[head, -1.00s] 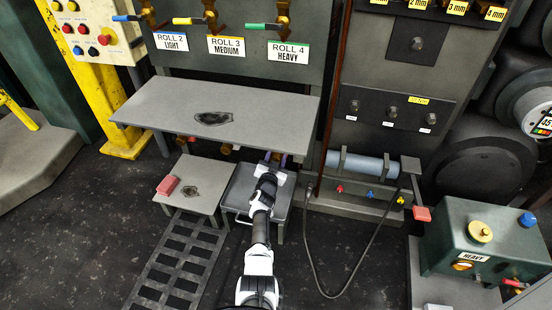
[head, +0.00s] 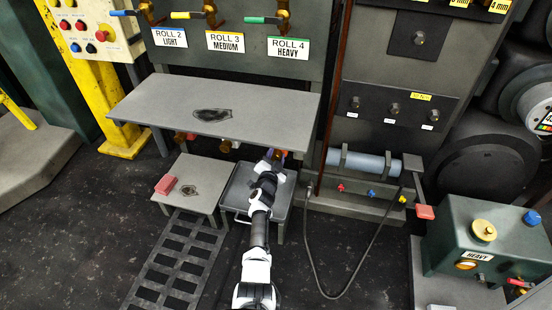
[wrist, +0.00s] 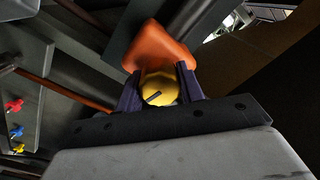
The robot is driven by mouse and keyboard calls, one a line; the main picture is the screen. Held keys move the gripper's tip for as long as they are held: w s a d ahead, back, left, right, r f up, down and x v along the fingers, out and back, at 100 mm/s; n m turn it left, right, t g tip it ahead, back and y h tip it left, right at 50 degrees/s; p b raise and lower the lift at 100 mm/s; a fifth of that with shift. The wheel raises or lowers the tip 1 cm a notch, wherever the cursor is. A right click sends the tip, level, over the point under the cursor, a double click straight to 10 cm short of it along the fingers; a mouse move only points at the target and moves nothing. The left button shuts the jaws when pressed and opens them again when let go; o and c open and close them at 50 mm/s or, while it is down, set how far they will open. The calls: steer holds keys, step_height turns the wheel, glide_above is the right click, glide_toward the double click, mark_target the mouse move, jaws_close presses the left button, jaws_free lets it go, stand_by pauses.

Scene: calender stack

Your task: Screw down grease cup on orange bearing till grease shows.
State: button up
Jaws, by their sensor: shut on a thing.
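In the wrist view, a yellow-brass grease cup (wrist: 160,88) with a dark slot mark on its face sits against the orange bearing (wrist: 160,47). My gripper (wrist: 160,90) has its two dark fingers on either side of the cup, shut on it. The cup is hidden there by my arm. I see no grease on the bearing.
A grey table (head: 150,100) overhangs close above my gripper. A low tray stand (head: 238,188) is under my arm. A hose (head: 345,285) hangs in a loop to the right.

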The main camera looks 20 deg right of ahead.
steer(key=shift+m+b, duration=0.6)
steer(key=shift+m, duration=1)
steer(key=o, duration=1)
steer(key=shift+s, duration=0.1)
